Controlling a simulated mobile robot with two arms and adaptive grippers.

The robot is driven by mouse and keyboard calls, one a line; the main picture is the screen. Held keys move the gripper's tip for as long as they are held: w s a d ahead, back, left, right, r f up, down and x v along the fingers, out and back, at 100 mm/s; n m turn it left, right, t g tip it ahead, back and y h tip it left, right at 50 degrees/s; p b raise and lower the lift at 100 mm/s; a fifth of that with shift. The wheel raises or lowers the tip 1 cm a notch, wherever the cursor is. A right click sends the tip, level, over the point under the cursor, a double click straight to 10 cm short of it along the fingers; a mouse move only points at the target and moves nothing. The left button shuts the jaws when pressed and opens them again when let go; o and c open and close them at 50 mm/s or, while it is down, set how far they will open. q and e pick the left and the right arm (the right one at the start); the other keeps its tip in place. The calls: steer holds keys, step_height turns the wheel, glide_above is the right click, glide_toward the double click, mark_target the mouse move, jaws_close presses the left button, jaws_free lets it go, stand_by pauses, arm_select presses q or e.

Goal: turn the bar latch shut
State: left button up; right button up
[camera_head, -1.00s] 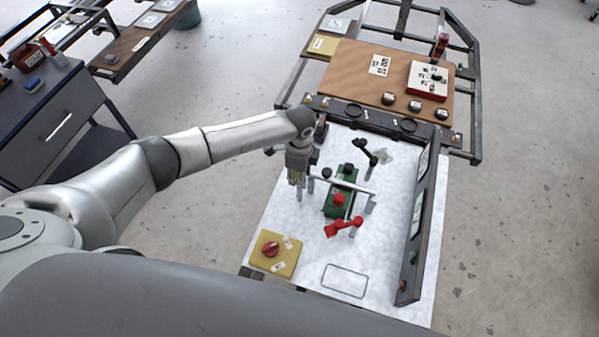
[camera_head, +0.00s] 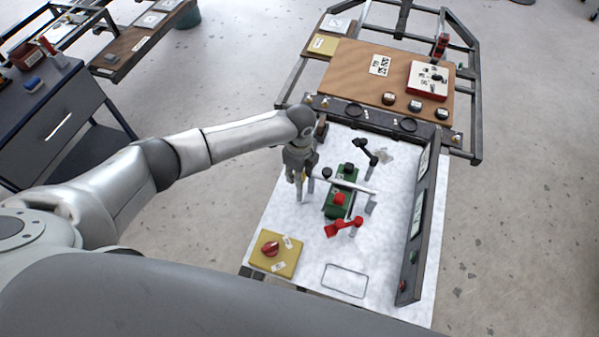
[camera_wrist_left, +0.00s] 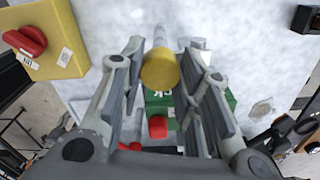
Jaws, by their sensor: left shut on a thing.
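The bar latch (camera_head: 348,186) is a pale grey bar lying across the top of a green block (camera_head: 333,208) with a red knob, on a white worktop. A yellow round knob (camera_wrist_left: 160,69) sits between my fingers in the left wrist view, in front of the block. It appears to be the bar's handle. My left gripper (camera_head: 304,194) is at the left end of the bar, shut on the yellow knob with a finger on each side. In the head view the fingers mostly hide that knob. My right gripper is out of view.
A red lever (camera_head: 344,228) stands in front of the block, and a black lever (camera_head: 366,151) behind it. A yellow box (camera_head: 275,254) with a red dial is at the front left. A dark upright panel (camera_head: 417,220) borders the right side. The front of the worktop is mostly clear.

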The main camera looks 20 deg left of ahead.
arm_select(q)
steer(key=shift+w+r, duration=0.1)
steer(key=o, duration=1)
step_height(320, 180, up, 12)
steer(key=shift+s, duration=0.2)
